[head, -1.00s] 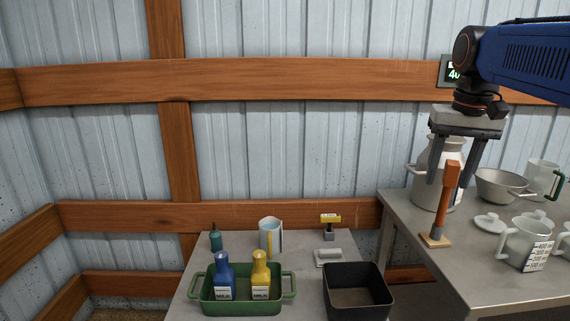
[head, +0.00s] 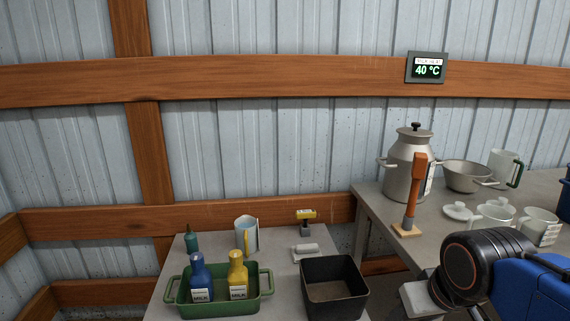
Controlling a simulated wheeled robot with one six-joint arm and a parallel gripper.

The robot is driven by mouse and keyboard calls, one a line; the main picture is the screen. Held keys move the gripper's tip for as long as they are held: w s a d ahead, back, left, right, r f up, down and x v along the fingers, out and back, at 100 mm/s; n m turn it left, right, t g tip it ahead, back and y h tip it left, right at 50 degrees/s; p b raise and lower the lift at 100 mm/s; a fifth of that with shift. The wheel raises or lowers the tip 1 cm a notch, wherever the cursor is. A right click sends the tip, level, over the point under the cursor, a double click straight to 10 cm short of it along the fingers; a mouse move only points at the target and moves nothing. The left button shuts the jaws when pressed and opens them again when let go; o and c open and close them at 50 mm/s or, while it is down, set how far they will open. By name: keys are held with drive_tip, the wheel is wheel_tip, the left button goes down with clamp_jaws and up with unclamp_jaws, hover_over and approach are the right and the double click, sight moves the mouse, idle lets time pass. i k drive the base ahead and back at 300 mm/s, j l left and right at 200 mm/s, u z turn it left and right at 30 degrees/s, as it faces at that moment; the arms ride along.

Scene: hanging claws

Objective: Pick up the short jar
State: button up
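I cannot tell for sure which vessel is the short jar. A grey metal can (head: 401,169) with a black-knobbed lid and side handles stands upright on the right table. In front of it to the right are a small white lid (head: 458,211), a white cup (head: 490,217) and another white cup (head: 538,229) with a label. My gripper (head: 422,299) is low at the right, in front of the right table's near edge and apart from these vessels. Only its grey body shows; its fingers are cut off by the frame bottom. My arm hides the lower part of the nearer cup.
An orange-handled upright tool (head: 414,201) on a wooden base stands before the can. A grey bowl (head: 466,177) and white jug (head: 503,168) are behind the cups. The left table holds a green tray (head: 268,282) with two bottles and an open black bin (head: 347,299).

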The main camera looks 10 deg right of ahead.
sight(540, 226)
drive_tip(key=z, duration=1.35)
